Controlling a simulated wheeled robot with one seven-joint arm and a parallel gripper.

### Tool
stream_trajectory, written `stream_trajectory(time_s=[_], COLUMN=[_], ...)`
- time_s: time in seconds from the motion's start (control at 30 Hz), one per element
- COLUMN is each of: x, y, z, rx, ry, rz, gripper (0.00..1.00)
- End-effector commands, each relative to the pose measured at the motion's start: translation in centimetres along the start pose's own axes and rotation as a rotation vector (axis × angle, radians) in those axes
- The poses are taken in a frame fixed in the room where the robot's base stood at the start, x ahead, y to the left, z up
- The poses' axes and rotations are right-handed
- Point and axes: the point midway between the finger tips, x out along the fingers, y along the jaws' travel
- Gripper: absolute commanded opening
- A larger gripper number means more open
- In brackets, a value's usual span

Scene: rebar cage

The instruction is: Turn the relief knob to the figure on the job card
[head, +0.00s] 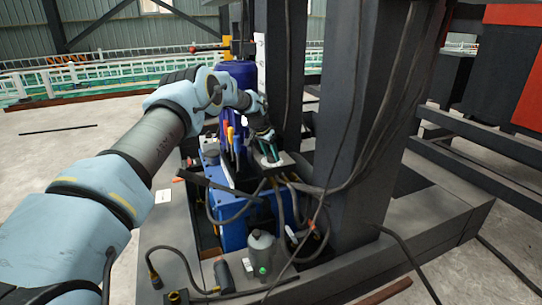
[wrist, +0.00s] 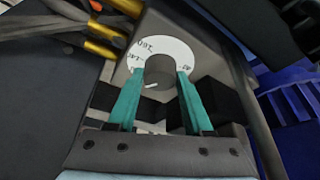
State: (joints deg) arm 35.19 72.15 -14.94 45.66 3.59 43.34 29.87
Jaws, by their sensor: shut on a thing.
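The relief knob (wrist: 158,68) is a grey round knob in the middle of a white dial plate (wrist: 179,47) in the wrist view. The dial has handwritten black figures at its upper left and right, tilted and too small to read surely. A small white mark shows low on the knob. My gripper (wrist: 160,76) has its two teal fingers shut on the knob from either side. In the head view my gripper (head: 269,152) reaches down to the dark block on the blue power unit (head: 234,213); the knob is hidden there. A small white card (head: 163,196) lies left of the unit, its writing unreadable.
Brass hose fittings (wrist: 100,40) and dark hoses sit close to the dial's upper left. Dark steel columns (head: 355,120) stand right of my gripper, with hanging cables. Screwdrivers stand left of the gripper.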

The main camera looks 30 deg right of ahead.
Motion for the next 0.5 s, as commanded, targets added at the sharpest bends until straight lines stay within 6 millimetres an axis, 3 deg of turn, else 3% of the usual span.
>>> stream_trajectory(time_s=[0.27, 0.3, 0.5], x=[0.07, 0.07, 0.05], y=[0.02, 0.02, 0.01], z=[0.11, 0.11, 0.08], rx=[0.000, 0.000, 0.000], ry=[-0.003, -0.003, -0.002], rz=[0.001, 0.001, 0.000], gripper=[0.00, 0.52, 0.74])
